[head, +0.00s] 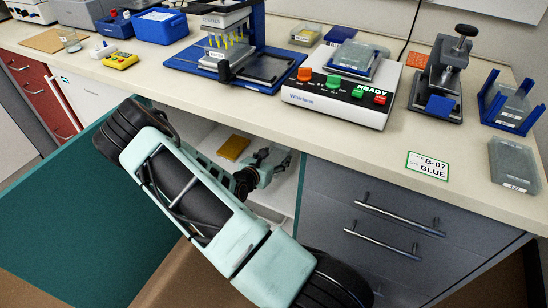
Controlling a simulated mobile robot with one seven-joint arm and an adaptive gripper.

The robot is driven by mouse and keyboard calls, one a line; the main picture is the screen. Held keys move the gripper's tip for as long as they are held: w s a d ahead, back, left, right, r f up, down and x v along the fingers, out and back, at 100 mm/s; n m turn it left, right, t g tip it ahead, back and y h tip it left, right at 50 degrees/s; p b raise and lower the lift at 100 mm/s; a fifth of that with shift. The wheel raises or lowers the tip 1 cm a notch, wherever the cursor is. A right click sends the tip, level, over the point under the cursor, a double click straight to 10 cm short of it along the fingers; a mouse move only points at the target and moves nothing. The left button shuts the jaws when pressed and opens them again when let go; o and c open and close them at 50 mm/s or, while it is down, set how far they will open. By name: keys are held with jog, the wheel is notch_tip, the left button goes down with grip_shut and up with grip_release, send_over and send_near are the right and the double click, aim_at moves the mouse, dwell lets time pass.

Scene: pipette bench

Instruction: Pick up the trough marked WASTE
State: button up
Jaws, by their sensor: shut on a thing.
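My gripper (272,164) is inside the open cabinet under the bench, low over the pale shelf. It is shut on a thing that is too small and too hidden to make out. My wrist and the fingers cover most of it, and I cannot read any label there. No marking WASTE is legible anywhere in the head view. A yellow-orange flat item (233,147) lies on the cabinet shelf, to the left of and behind my gripper, apart from it.
The teal cabinet door (75,235) stands open at left. Grey drawers (400,225) close off the right.

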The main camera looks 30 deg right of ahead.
jog(key=s+a+r+p, duration=0.1)
jog(key=s+a+r, duration=0.3)
jog(key=s, duration=0.5)
notch_tip(320, 180, up, 2)
jog(key=shift+s+a+p, duration=0.35)
jog(key=shift+p, duration=0.05)
notch_tip(320, 180, up, 3)
jog(key=p, duration=0.2)
jog(key=shift+p, duration=0.3)
